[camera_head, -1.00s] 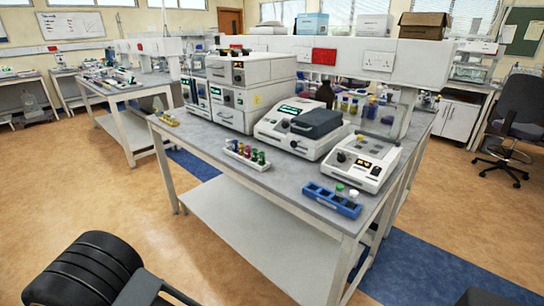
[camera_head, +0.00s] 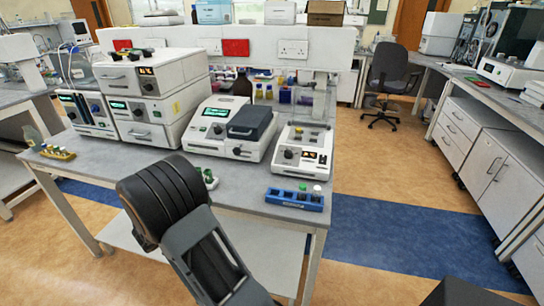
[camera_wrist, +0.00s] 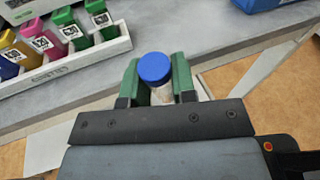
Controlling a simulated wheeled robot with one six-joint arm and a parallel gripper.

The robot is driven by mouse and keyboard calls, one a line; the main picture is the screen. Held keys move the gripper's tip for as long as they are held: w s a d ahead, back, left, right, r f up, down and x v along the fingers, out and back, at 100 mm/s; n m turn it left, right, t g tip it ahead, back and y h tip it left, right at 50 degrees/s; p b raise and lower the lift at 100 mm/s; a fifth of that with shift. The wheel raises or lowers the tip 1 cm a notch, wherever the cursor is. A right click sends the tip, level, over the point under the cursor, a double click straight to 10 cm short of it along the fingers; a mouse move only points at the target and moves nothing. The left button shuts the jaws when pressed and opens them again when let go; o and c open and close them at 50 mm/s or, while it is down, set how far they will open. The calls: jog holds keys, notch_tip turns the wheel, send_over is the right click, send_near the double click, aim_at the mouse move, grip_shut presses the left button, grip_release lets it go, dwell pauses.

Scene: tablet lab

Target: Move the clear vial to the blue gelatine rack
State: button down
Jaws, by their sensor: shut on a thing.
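The clear vial (camera_wrist: 161,94) has a blue cap and stands between the green fingers of my gripper (camera_wrist: 160,88) in the wrist view. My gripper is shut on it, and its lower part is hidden. The blue gelatine rack (camera_head: 290,203) lies near the front right of the bench in the head view. A green-capped vial (camera_head: 303,187) and a white-capped vial (camera_head: 317,189) stand in it. A corner of the blue rack (camera_wrist: 256,4) shows at the top right of the wrist view, apart from my gripper. In the head view my gripper is not clearly visible.
A white rack (camera_wrist: 62,72) with yellow, pink and green vials is at upper left of the wrist view; my arm mostly hides it in the head view. A white instrument (camera_head: 301,162) stands behind the blue rack. A yellow rack (camera_head: 58,153) lies at the bench's left.

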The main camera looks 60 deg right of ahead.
jog(key=s+d+r+m+g+y+p, duration=0.2)
jog(key=s+d+r+m+g+y, duration=0.15)
jog(key=s+d, duration=0.5)
jog(key=s+d+r+m+g+y+p, duration=0.2)
jog(key=s+d+r+m+g, duration=0.3)
jog(key=s+d, duration=0.35)
notch_tip(320, 180, down, 6)
jog(key=b, duration=0.5)
jog(key=shift+w+b, duration=0.1)
jog(key=shift+b, duration=0.25)
jog(key=shift+f+b, duration=0.3)
jog(key=shift+f, duration=0.3)
jog(key=c, duration=0.8)
grip_release()
jog(key=shift+c, duration=0.2)
jog(key=shift+w, duration=0.1)
jog(key=v, duration=1.3)
jog(key=shift+w+a, duration=0.2)
jog(key=shift+a, duration=0.15)
jog(key=shift+f, duration=0.1)
